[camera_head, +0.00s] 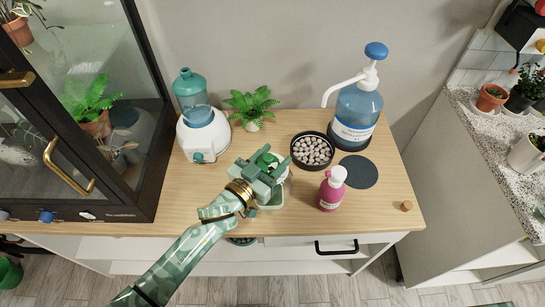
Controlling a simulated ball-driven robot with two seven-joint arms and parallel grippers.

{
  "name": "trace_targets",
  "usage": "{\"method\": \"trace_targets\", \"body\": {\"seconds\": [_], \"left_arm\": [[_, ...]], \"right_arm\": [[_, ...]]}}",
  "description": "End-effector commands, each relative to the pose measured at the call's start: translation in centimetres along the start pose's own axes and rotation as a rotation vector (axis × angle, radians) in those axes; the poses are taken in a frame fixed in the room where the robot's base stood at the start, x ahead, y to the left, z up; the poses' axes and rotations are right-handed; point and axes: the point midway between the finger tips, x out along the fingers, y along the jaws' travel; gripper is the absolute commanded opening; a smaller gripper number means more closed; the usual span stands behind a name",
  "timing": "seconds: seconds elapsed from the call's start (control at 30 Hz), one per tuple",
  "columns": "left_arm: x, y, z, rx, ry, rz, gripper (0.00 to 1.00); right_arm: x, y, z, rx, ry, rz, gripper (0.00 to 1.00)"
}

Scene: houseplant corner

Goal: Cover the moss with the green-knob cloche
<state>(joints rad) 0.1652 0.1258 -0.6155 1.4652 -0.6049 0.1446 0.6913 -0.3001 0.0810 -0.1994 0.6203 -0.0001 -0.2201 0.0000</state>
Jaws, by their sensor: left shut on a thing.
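My left gripper (266,174) comes in from the lower left over the middle of the wooden top. It is shut on the green-knob cloche (274,200), whose clear, pale body shows under and beside the fingers. The fingers hide most of the knob. Green shows through and around the cloche, but I cannot tell moss from knob or gripper there. I also cannot tell whether the cloche's rim touches the top. My right gripper is not in view.
A pink bottle (331,192) stands close right, with a pebble bowl (312,151) behind it. A dark round mat (358,172) lies bare. A big pump bottle (357,115), a small fern (251,104) and a white humidifier (203,139) stand behind. A glass cabinet (125,212) borders the left.

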Motion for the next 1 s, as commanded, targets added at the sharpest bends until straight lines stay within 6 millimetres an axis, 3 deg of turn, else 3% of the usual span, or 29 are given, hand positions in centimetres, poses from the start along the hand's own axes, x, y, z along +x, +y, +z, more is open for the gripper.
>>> {"method": "trace_targets", "body": {"seconds": [1.0], "left_arm": [[0.1,0.0,2.0,0.0,0.006,0.001,0.0]], "right_arm": [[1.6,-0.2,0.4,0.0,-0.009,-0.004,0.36]]}}
